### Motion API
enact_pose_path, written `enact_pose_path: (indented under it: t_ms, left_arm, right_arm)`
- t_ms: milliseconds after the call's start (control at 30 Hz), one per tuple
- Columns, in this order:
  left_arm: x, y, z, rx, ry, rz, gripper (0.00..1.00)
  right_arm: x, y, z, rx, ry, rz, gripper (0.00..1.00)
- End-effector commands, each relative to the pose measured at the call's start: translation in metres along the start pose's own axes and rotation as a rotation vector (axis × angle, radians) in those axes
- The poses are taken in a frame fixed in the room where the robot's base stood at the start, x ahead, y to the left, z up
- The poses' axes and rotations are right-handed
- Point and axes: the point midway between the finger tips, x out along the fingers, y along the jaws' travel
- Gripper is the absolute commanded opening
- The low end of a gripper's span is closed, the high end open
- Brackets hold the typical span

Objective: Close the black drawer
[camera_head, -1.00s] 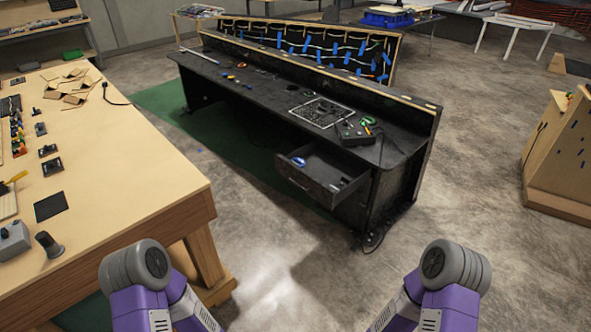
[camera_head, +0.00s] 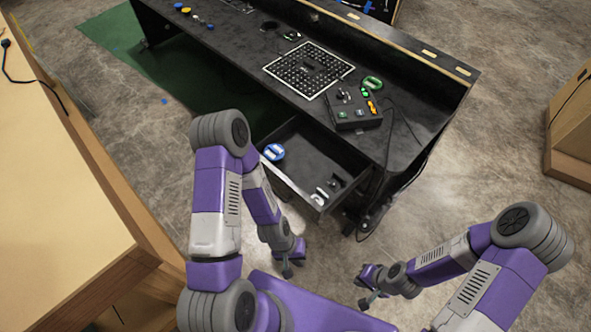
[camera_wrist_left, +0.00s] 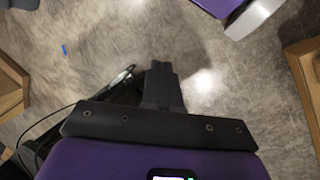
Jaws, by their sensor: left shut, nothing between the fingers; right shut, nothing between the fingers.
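The black drawer (camera_head: 312,157) stands pulled open from the black console desk (camera_head: 225,50) in the head view. Part of its front is hidden behind my left arm. My left gripper (camera_head: 287,271) is below and in front of the drawer in the picture, apart from it as far as I can tell. Its closed fingers (camera_wrist_left: 163,84) show in the left wrist view with nothing between them, over the floor and beside a dark edge. My right gripper (camera_head: 364,303) is shut and empty, further right and lower, away from the drawer.
A blue-and-white roll (camera_head: 274,152) and small metal parts (camera_head: 328,190) lie in the drawer. A control box (camera_head: 354,108) and a black grid panel (camera_head: 308,70) are on the desktop. A wooden table (camera_head: 60,190) stands at left.

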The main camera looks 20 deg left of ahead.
Motion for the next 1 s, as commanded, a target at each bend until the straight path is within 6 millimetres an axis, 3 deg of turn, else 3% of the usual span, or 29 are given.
enact_pose_path:
  t_ms: [33, 167, 267, 333, 433, 500, 600, 700, 833, 1000]
  left_arm:
    - [0.011, -0.015, 0.003, -0.090, -0.047, -0.009, 0.00]
    - [0.031, -0.043, 0.018, -0.418, -0.237, 0.020, 0.00]
    - [0.042, -0.048, 0.022, -0.722, -0.403, 0.140, 0.00]
    - [0.044, -0.044, 0.011, -0.927, -0.499, 0.277, 0.00]
    - [0.039, -0.045, -0.024, -1.197, -0.585, 0.543, 0.00]
    - [0.030, -0.056, -0.059, -1.357, -0.602, 0.767, 0.00]
    - [0.011, -0.092, -0.111, -1.525, -0.556, 1.098, 0.00]
    - [-0.010, -0.136, -0.146, -1.615, -0.464, 1.375, 0.00]
    - [-0.030, -0.177, -0.167, -1.656, -0.357, 1.589, 0.00]
    - [-0.040, -0.195, -0.176, -1.663, -0.300, 1.684, 0.00]
  right_arm:
    - [0.009, 0.003, 0.000, 0.000, -0.002, 0.000, 0.00]
    - [0.028, 0.011, -0.001, 0.000, -0.002, 0.000, 0.00]
    - [0.045, 0.017, -0.001, 0.000, -0.002, 0.000, 0.00]
    - [0.056, 0.021, -0.002, 0.000, -0.002, 0.000, 0.00]
    - [0.071, 0.026, -0.003, 0.000, -0.002, 0.000, 0.00]
    - [0.081, 0.030, -0.003, 0.000, -0.001, 0.000, 0.00]
    - [0.094, 0.035, -0.004, 0.000, -0.001, 0.000, 0.00]
    - [0.103, 0.038, -0.004, 0.000, -0.001, 0.000, 0.00]
    - [0.108, 0.040, -0.004, 0.000, -0.001, 0.000, 0.00]
    - [0.110, 0.041, -0.005, 0.000, 0.000, 0.000, 0.00]
